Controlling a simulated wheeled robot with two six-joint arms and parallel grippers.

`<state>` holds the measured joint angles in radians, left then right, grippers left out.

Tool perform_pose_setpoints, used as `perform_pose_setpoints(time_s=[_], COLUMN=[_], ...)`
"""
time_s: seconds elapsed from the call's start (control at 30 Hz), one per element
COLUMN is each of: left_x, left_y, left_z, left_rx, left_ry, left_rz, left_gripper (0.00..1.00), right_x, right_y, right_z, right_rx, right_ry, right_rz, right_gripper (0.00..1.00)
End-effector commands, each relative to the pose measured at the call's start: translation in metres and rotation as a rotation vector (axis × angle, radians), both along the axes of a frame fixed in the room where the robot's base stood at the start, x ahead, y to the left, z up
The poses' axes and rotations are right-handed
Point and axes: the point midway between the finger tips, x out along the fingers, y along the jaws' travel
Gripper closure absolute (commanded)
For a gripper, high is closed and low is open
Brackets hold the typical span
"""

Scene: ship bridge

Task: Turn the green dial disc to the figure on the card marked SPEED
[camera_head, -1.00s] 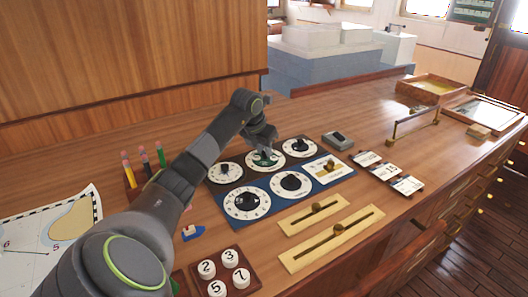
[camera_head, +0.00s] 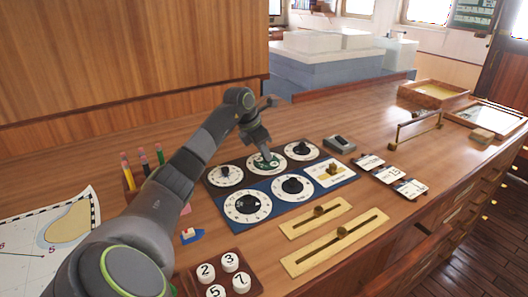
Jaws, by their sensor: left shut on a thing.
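The green dial disc (camera_head: 268,165) sits in the back row of a dark dial panel, in a white numbered ring, between two black-knobbed dials. My left gripper (camera_head: 264,157) reaches down onto it from above and is shut on its knob, hiding much of the disc. The figure it points to cannot be read. Three small cards stand in a row right of the panel: a back one (camera_head: 369,162), a middle one (camera_head: 389,174) and a front one (camera_head: 410,188). Their words are too small to tell which is SPEED. My right gripper is not in view.
A blue panel (camera_head: 274,212) with larger dials lies in front. Two brass slider plates (camera_head: 334,242), a tray of number discs (camera_head: 213,258), a pencil holder (camera_head: 131,182), a chart (camera_head: 60,235) and a small grey device (camera_head: 339,144) lie around.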

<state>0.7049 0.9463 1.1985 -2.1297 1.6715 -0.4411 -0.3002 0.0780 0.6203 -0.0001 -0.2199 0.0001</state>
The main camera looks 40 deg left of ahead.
Motion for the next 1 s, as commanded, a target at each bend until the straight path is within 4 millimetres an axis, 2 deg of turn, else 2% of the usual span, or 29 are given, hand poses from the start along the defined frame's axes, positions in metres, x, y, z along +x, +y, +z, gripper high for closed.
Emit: perform_pose_setpoints(time_s=[0.27, 0.3, 0.43, 0.77, 0.87, 1.0], left_x=[0.001, 0.001, 0.0, -0.001, -0.004, -0.013], left_y=[0.001, 0.001, 0.001, 0.001, 0.002, 0.007], left_z=[0.003, 0.003, 0.002, 0.003, 0.012, 0.036], left_rx=[0.003, 0.003, 0.002, 0.001, 0.001, 0.006], left_ry=[-0.005, -0.005, -0.004, -0.001, -0.004, -0.006], left_rz=[0.002, 0.002, 0.002, 0.002, 0.002, 0.003], left_gripper=[1.0, 0.73, 0.57, 0.57, 0.57, 0.57], right_x=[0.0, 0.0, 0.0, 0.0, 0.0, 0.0], right_y=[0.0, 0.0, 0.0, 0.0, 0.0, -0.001], right_z=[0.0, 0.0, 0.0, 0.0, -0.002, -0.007], right_rx=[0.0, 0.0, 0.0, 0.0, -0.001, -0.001], right_ry=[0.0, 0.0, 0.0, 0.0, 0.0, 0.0], right_rz=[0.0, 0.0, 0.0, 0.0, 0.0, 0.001], right_gripper=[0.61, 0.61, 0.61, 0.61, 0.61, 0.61])
